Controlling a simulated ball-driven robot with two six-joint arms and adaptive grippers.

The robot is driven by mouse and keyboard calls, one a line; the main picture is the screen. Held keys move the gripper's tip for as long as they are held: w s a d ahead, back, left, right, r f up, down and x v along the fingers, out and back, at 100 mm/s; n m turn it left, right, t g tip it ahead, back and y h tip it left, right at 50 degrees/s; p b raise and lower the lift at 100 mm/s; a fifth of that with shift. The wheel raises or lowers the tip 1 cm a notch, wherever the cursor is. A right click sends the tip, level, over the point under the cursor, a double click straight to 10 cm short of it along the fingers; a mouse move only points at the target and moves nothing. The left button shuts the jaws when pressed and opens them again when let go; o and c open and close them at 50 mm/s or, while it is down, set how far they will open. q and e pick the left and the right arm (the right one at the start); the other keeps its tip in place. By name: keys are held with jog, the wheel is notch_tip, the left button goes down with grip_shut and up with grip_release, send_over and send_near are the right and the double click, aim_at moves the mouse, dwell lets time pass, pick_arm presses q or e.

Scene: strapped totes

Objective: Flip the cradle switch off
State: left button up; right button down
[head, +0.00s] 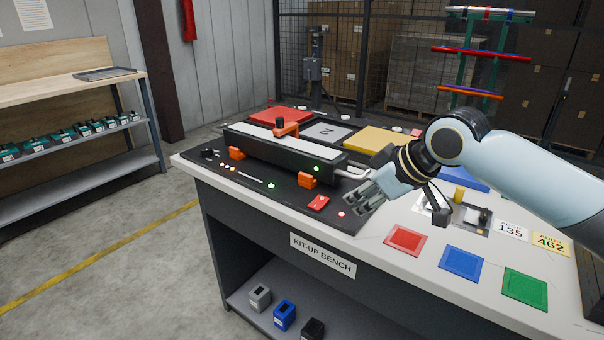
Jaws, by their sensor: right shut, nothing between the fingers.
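The cradle (270,150) is a long black housing with a pale top and orange clamps, on a dark panel on the bench. A small red switch (318,203) sits on the panel in front of the cradle's right end. I cannot tell which way its rocker is tilted. My left gripper is out of view.
Red (406,240), blue (460,262) and green (525,288) squares lie on the bench's front right. A yellow block (380,140) lies behind the cradle. A shelf rack (75,120) stands at left.

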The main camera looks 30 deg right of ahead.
jog(key=w+d+r+t, duration=0.1)
jog(key=w+d+r, duration=0.1)
jog(key=w+r, duration=0.3)
notch_tip(320, 180, up, 2)
jog(key=shift+w+n+y, duration=0.25)
jog(key=shift+n+y, duration=0.15)
jog(key=shift+f, duration=0.1)
send_over(323, 199)
jog(key=f, duration=0.7)
jog(key=shift+a+f+b, duration=0.25)
jog(key=shift+a+b, duration=0.05)
jog(key=shift+d+f, duration=0.2)
jog(key=shift+f, duration=0.9)
jog(key=shift+d+f, duration=0.1)
jog(key=shift+f, duration=0.55)
